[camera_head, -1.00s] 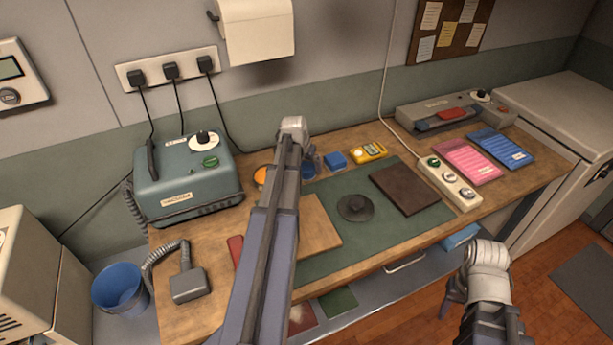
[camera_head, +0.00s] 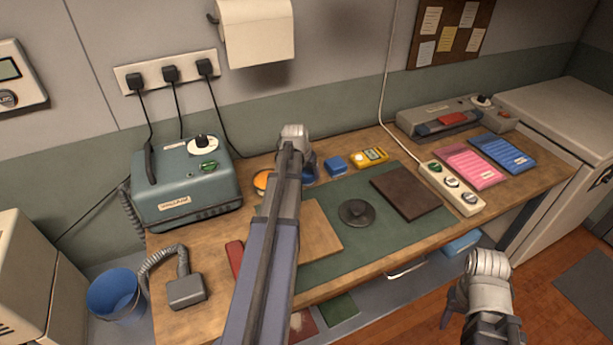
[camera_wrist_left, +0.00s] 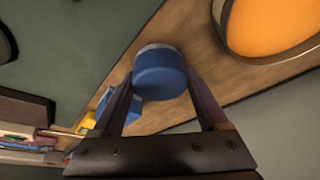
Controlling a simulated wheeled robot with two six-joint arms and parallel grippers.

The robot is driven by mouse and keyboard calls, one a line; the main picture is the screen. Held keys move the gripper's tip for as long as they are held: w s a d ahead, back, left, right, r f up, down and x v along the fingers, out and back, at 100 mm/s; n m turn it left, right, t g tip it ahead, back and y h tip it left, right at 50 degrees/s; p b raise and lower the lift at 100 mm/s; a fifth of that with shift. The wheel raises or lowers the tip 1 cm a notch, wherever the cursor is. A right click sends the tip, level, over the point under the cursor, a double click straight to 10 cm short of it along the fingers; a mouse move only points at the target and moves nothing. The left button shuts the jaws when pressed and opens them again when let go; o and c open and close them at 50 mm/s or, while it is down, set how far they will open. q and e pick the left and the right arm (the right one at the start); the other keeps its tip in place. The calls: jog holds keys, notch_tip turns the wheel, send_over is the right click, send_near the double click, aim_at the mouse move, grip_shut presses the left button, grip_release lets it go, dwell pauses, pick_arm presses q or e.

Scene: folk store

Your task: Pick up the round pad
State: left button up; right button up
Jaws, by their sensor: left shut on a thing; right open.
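The round pad is a short blue cylinder with a grey rim (camera_wrist_left: 160,72), held between my left gripper's fingers in the left wrist view. In the head view only a bit of blue (camera_head: 309,165) shows beside my left wrist; my arm hides the rest. My left gripper (camera_wrist_left: 163,84) is shut on the pad, at the back of the wooden table. I cannot tell whether the pad touches the table. My right gripper (camera_head: 452,306) is open and empty, in front of the table at the lower right.
A blue block (camera_head: 336,163) and a yellow meter (camera_head: 371,157) lie right of my left gripper. An orange-topped round dish (camera_head: 261,182) is to its left. A dark knobbed disc (camera_head: 357,212) and brown board (camera_head: 406,192) lie on the green mat (camera_head: 335,240). A teal machine (camera_head: 185,188) stands left.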

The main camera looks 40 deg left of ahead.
aim_at(307, 171)
pick_arm(q)
jog(key=shift+c, duration=1.2)
notch_tip(307, 171, up, 10)
jog(key=p, duration=1)
jog(key=o, duration=0.9)
jog(key=shift+c, duration=0.2)
jog(key=c, duration=0.6)
jog(key=shift+c, duration=0.3)
